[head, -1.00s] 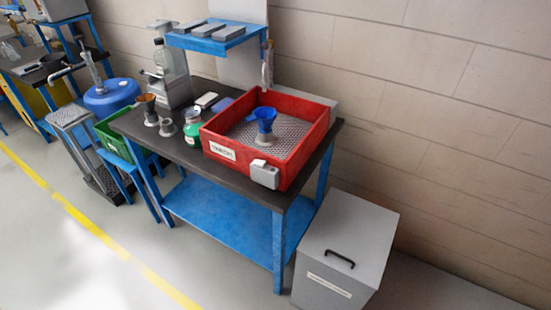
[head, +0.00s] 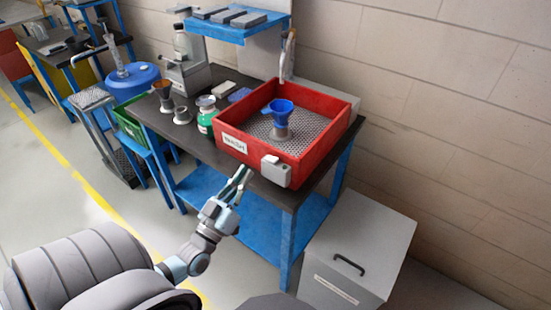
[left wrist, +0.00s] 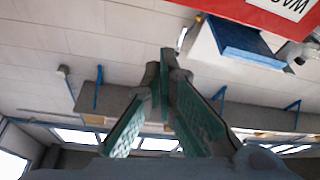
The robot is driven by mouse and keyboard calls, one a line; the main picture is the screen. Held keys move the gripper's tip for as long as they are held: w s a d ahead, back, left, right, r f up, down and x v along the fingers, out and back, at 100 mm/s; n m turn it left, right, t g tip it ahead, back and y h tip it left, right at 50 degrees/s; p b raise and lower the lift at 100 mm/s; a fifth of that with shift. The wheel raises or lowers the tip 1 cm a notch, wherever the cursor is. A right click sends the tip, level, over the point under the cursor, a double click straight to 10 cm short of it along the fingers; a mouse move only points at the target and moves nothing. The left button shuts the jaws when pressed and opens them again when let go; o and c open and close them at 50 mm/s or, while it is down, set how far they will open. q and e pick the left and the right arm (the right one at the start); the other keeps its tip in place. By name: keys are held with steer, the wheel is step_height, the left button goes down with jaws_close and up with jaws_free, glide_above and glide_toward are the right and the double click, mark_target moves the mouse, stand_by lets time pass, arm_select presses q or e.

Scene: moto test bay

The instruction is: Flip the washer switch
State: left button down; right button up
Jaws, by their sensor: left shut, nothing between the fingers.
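The washer is a red open tub (head: 232,165) on the dark bench, with a white label on its front wall. A small grey switch box (head: 276,171) is on the front wall near its right corner; its exact switch position is too small to tell. My left gripper (head: 246,172) is shut and empty. In the head view it shows just in front of the tub, left of the switch box; I cannot tell whether it touches. In the left wrist view its green-padded fingers (left wrist: 165,70) meet at the tips, and the red tub (left wrist: 262,14) shows at the top right.
A blue and grey funnel-like part (head: 281,115) stands in the tub. A green-and-white bottle (head: 206,117) and small cups stand left of it on the bench (head: 170,125). A blue shelf (head: 238,32) is above. A grey bin (head: 360,240) stands at the right.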

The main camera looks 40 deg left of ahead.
arm_select(q)
steer(key=x, duration=1)
steer(key=f+b, duration=0.1)
steer(key=f, duration=0.1)
steer(key=d+f+b, duration=0.1)
steer(key=f, duration=0.1)
steer(key=shift+w, duration=0.1)
steer(key=shift+f+m, duration=0.2)
steer(key=shift+m, duration=0.1)
steer(key=s+d+m+h+p, duration=0.1)
steer(key=s+m+p, duration=0.1)
steer(key=s, duration=0.7)
steer(key=shift+s+r+m+p, duration=0.15)
steer(key=shift+s+m+p, duration=0.15)
steer(key=shift+s+p, duration=0.1)
